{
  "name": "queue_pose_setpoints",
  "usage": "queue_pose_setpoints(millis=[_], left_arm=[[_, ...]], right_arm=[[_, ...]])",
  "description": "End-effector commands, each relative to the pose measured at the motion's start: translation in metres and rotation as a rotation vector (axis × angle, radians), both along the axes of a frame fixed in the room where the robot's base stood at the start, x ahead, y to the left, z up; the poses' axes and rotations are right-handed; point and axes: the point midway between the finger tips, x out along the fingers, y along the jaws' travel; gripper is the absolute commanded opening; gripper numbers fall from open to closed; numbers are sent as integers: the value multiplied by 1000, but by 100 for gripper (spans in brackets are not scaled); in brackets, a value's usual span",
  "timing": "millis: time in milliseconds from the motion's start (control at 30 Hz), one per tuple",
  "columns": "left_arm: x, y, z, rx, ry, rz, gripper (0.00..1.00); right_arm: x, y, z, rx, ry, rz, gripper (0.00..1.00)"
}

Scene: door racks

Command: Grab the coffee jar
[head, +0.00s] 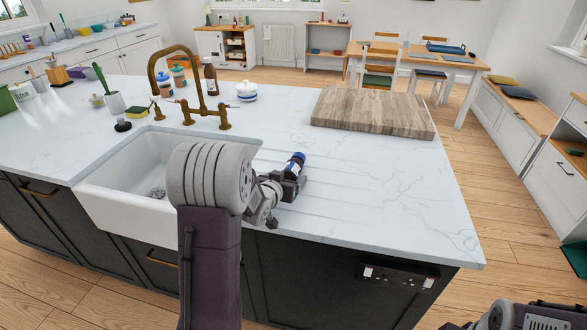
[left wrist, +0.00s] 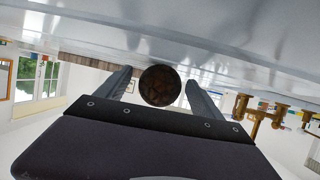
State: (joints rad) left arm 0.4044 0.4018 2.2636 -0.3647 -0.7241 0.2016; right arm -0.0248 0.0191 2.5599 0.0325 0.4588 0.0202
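The coffee jar seems to lie on its side on the counter. In the left wrist view its dark brown round end (left wrist: 159,86) faces me. In the head view a blue-topped piece of it (head: 297,158) shows just past my left gripper (head: 290,175); the rest is hidden by the gripper. In the left wrist view, my left gripper (left wrist: 159,88) has a finger on each side of the jar, with narrow gaps that look clear of it.
The jar's place is on the white counter (head: 370,195), right of the sink (head: 110,195). A wooden board (head: 370,112) lies behind it. A brass tap (head: 195,95), a brown bottle (head: 210,78) and a small lidded pot (head: 246,90) stand further back. The counter to the right is clear.

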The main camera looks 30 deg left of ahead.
Motion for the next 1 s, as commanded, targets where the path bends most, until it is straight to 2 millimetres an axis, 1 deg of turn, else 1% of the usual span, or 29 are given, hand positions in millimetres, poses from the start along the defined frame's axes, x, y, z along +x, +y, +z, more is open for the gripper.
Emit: queue_pose_setpoints(millis=[33, 67, 100, 167, 200, 267, 500, 567, 633, 667, 767, 800, 867, 900, 1000], left_arm=[[0, 0, 0, 0, 0, 0, 63], [0, 0, 0, 0, 0, 0, 55], [0, 0, 0, 0, 0, 0, 44], [0, 0, 0, 0, 0, 0, 27], [0, 0, 0, 0, 1, 0, 16], [0, 0, 0, 0, 1, 0, 1], [0, 0, 2, 0, 0, 0, 1], [0, 0, 6, 1, -1, 0, 1], [0, 0, 16, 1, -3, 0, 1], [0, 0, 22, 2, -4, 0, 1], [0, 0, 49, 3, -8, -1, 1], [0, 0, 63, 5, -8, 0, 1], [0, 0, 86, 5, -7, -1, 1], [0, 0, 101, 5, -8, 0, 1], [0, 0, 133, 3, -6, 0, 1]], right_arm=[[0, 0, 0, 0, 0, 0, 82], [0, 0, 0, 0, 0, 0, 82], [0, 0, 0, 0, 0, 0, 82], [0, 0, 0, 0, 0, 0, 82], [0, 0, 0, 0, 0, 0, 82], [0, 0, 0, 0, 0, 0, 82], [0, 0, 1, 0, 0, 0, 82], [0, 0, 2, 0, 0, 0, 82], [0, 0, 5, 0, 0, 0, 82], [0, 0, 7, 0, 0, 0, 82], [0, 0, 16, 0, 0, 0, 82], [0, 0, 21, 0, 0, 0, 82], [0, 0, 30, 0, 0, 0, 82], [0, 0, 36, 0, 0, 0, 82], [0, 0, 50, 0, 0, 0, 82]])
